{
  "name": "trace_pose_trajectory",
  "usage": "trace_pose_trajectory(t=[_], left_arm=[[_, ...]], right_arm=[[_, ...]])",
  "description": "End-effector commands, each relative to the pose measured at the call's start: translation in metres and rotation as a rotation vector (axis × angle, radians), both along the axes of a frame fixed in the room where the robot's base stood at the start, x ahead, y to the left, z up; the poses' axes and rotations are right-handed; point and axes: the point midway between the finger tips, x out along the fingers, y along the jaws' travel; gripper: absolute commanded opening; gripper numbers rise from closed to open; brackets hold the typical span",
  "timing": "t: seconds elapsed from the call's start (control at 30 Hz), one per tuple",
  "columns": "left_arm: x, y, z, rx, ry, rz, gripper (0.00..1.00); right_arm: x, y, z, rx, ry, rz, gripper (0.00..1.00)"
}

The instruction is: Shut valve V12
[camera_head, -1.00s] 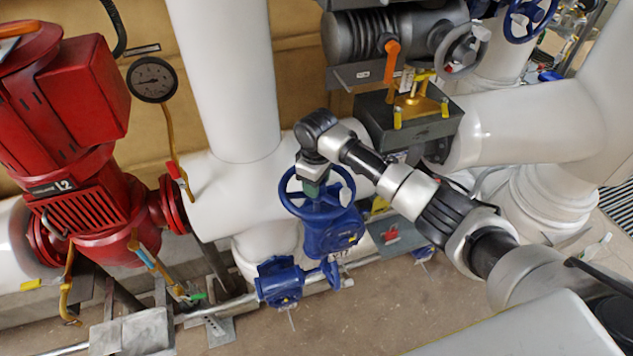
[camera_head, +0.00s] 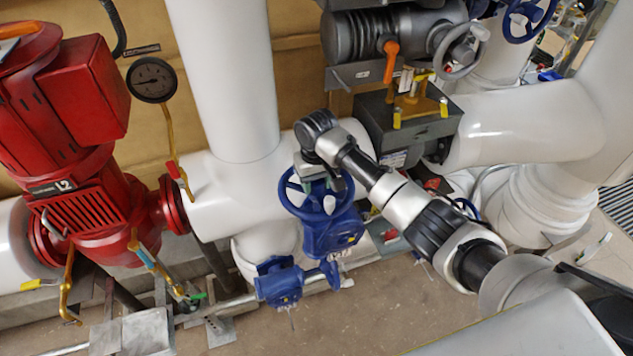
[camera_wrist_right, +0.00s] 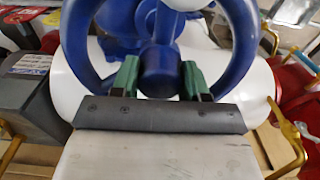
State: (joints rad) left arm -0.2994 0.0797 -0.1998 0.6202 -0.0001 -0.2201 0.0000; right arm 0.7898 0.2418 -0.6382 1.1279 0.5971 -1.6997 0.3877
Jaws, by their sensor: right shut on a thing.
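A blue valve with a round spoked handwheel (camera_head: 286,205) stands in front of the white pipe, low in the middle of the head view. My right gripper (camera_head: 316,180) reaches down onto the wheel from above. In the right wrist view, its two green fingers (camera_wrist_right: 158,80) sit inside the wheel rim (camera_wrist_right: 236,40), one on each side of the blue hub (camera_wrist_right: 157,68), shut on the wheel. Exact finger contact with hub or spokes is partly hidden. My left gripper is not in view.
A red pump (camera_head: 95,215) marked L2 stands at the left, with a pressure gauge (camera_head: 152,79) beside it. A dark actuator (camera_head: 370,45) with an orange lever (camera_head: 390,62) is above right of the wheel. White pipes (camera_head: 530,120) crowd the right.

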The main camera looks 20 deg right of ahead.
Motion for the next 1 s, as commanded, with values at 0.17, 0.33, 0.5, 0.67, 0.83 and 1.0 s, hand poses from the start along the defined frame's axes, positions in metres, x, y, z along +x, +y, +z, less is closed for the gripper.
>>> trace_pose_trajectory(t=[0.17,0.33,0.5,0.67,0.83,1.0], left_arm=[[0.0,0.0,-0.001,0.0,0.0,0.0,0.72],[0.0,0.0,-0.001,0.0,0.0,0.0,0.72],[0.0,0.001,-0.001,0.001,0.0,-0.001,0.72],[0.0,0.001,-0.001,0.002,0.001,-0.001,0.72],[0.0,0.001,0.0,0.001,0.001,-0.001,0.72],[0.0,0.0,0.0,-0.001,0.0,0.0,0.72]], right_arm=[[-0.004,-0.001,-0.007,-0.005,0.018,0.003,0.6],[-0.004,-0.002,-0.008,-0.006,0.018,0.001,0.72],[-0.004,-0.003,-0.007,-0.008,0.018,-0.001,0.72],[-0.003,-0.003,0.004,-0.007,0.013,-0.001,0.72],[-0.002,-0.001,0.027,-0.003,0.007,0.003,0.72],[-0.001,-0.001,0.049,-0.001,0.005,0.003,0.72]])
